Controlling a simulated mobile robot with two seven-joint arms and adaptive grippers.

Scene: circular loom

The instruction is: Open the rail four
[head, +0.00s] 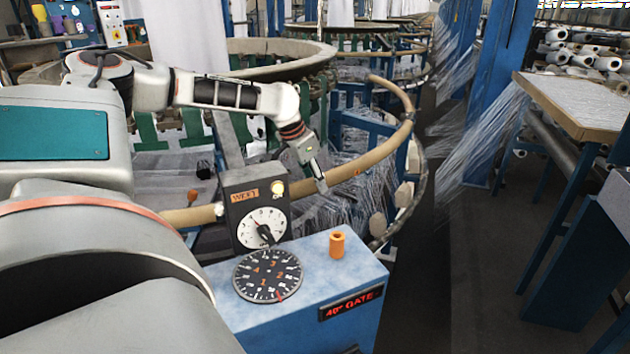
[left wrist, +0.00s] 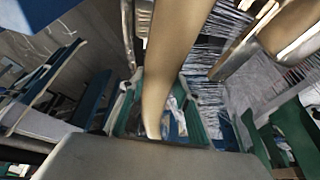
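A tan curved rail (head: 382,150) runs around the near side of the circular loom, passing behind a control box on its left. No number on it is readable, so I cannot tell which rail is four. My left gripper (head: 321,185) reaches down from the left, with its fingertips at the rail just right of the box. In the left wrist view a tan rail length (left wrist: 172,65) runs down the middle, with a second tan piece (left wrist: 286,32) at upper right. Contact and finger spacing are unclear. My right gripper is not in view.
A blue console (head: 225,308) carries the WEFT box (head: 237,198) with a white dial, a black round dial (head: 268,276), an orange cylinder (head: 337,245) and a red "40° GATE" display (head: 350,303). The dark aisle floor between is clear.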

